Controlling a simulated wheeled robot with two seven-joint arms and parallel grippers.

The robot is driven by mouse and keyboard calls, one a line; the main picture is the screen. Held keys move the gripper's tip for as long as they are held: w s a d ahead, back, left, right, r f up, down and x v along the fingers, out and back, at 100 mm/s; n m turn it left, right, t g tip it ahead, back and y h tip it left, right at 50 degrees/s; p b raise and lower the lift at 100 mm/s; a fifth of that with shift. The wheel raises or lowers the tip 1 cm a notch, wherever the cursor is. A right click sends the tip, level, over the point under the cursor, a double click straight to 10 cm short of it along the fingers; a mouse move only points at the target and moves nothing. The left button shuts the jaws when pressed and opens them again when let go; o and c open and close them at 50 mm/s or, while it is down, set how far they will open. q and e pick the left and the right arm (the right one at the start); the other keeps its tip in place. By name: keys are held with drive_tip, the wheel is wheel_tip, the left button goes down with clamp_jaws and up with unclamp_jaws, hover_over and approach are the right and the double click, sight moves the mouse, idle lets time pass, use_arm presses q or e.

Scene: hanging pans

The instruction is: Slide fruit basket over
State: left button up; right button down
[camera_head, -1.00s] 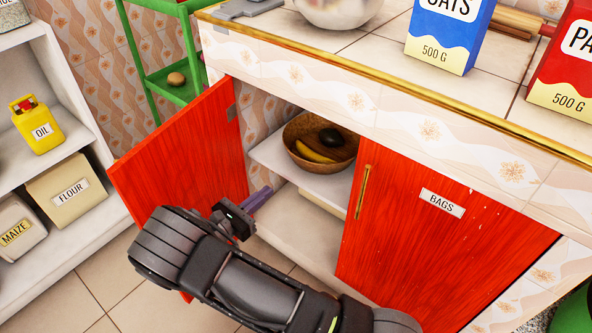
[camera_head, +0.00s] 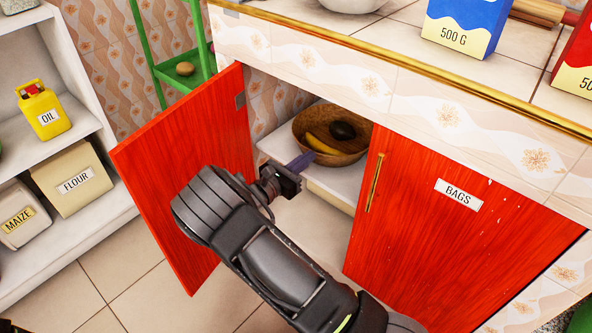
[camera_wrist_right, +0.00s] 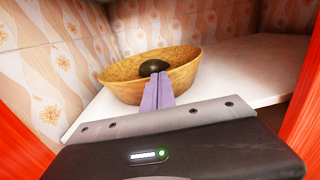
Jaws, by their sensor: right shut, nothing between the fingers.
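The fruit basket (camera_head: 345,158) is a brown wooden bowl on the white shelf inside the open cupboard. It holds a yellow banana (camera_head: 322,145) and a dark avocado (camera_head: 343,131). In the right wrist view the basket (camera_wrist_right: 122,92) is straight ahead; the avocado (camera_wrist_right: 153,68) shows above my fingers and the banana is hidden. My right gripper (camera_head: 303,162) is shut and empty, its purple fingers pointing at the near left side of the basket. In the right wrist view the fingertips (camera_wrist_right: 158,80) overlap the basket's front wall; I cannot tell whether they touch it. My left gripper is not in view.
The open red door (camera_head: 190,165) stands left of my right arm. The closed red door marked BAGS (camera_head: 450,240) covers the cupboard's right side. The white shelf (camera_wrist_right: 240,62) is bare to the basket's right. The counter edge (camera_head: 400,65) runs above.

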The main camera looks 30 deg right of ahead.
drive_tip(key=shift+d, duration=0.2)
approach(348, 132)
drive_tip(key=x, duration=0.3)
drive_tip(key=r+x, duration=0.1)
drive_tip(key=x, duration=0.2)
drive_tip(key=r+x, duration=0.1)
drive_tip(key=x, duration=0.2)
drive_tip(key=shift+d, duration=0.4)
drive_tip(key=shift+w+d+r, duration=0.1)
drive_tip(key=shift+d, duration=0.15)
drive_tip(key=shift+a, duration=0.1)
